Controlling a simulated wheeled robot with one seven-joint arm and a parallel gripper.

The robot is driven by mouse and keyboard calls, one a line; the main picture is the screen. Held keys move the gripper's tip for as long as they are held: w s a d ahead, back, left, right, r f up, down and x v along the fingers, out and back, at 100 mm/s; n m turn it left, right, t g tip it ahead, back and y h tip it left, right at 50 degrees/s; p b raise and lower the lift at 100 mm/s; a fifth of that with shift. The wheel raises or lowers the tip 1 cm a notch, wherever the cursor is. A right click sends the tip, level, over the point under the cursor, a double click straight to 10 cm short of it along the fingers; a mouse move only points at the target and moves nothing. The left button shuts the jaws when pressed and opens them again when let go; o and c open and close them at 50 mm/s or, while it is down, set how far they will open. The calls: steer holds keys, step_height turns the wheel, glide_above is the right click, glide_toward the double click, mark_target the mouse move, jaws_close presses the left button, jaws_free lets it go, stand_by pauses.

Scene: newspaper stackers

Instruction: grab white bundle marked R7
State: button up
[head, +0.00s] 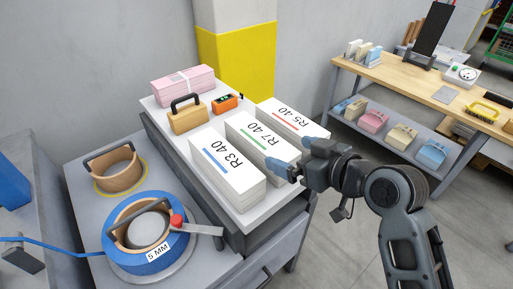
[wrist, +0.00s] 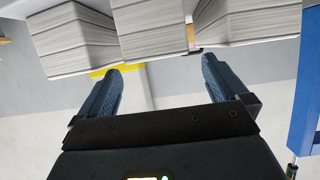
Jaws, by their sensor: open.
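The white bundle marked R7 40 (head: 263,145), with a green stripe, lies on the white top of a bench between two similar bundles. My gripper (head: 297,152) is open at its near right end, one blue finger toward each side. In the wrist view, my open gripper (wrist: 160,68) faces the end of the middle bundle (wrist: 150,28), whose layered paper edges show. No bundle is held. The wrist view shows no label, and I cannot tell whether the fingers touch anything.
Bundle R3 40 (head: 226,170), blue stripe, is close on the left. Bundle R5 40 (head: 296,118), red stripe, is close on the right. Behind are a tan handled block (head: 188,118), an orange device (head: 225,104) and a pink bundle (head: 183,85). A blue strap roll (head: 118,246) sits front left.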

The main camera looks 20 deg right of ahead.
mark_target(261, 136)
steer(key=shift+w+r+n+y, duration=0.3)
steer(key=shift+w+r, duration=0.2)
steer(key=shift+w, duration=0.4)
steer(key=shift+w+a, duration=0.15)
steer(key=shift+w, duration=0.2)
steer(key=shift+p+x, duration=0.55)
steer(key=shift+x, duration=3)
steer(key=shift+a, duration=0.2)
steer(key=shift+c, duration=0.3)
steer(key=c, duration=1.8)
steer(key=shift+r, duration=0.25)
jaws_close()
